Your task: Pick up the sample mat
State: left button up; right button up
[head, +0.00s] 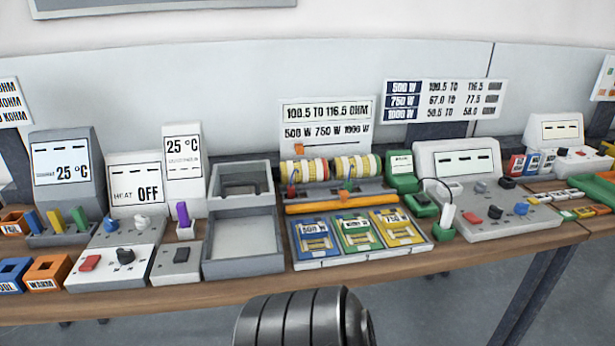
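Neither of my grippers is in view.
Behind the mats stand an orange bar (335,203) and yellow-and-red rollers (355,167). A small green holder (443,233) with a white cabled probe stands close right of the mats. Floor shows below the bench's front edge.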

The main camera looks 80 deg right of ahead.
aim_at(397, 229)
jog(key=k+z, duration=0.1)
jog(key=z, duration=2.9)
